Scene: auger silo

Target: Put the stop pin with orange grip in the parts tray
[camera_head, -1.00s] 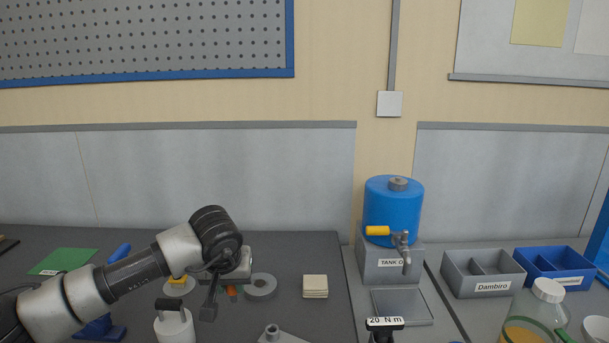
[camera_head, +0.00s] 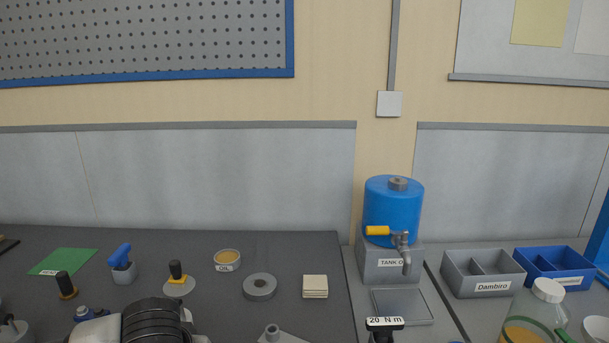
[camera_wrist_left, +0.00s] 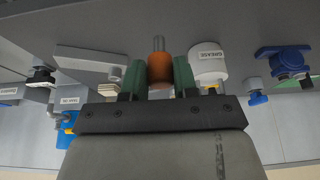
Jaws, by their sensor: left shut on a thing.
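The stop pin with orange grip (camera_wrist_left: 160,70) shows in the left wrist view, its bare metal shank pointing away from the gripper. My left gripper (camera_wrist_left: 160,78) is shut on the orange grip, one green-padded finger on each side. In the head view my left arm fills the bottom left, and its gripper and the pin are out of sight. No tray is labelled as the parts tray. A grey two-compartment bin labelled Dambiro (camera_head: 490,289) and a blue divided bin (camera_head: 567,281) stand at the right. My right gripper is not in view.
A blue tank (camera_head: 393,208) with a tap stands above a shallow grey drip tray (camera_head: 403,320). A glass jar (camera_head: 520,322) stands in front of the Dambiro bin. A grey ring (camera_head: 260,287), oil tin (camera_head: 227,262) and beige block (camera_head: 315,287) are on the dark bench. A grease pot (camera_wrist_left: 208,62) is beside the pin.

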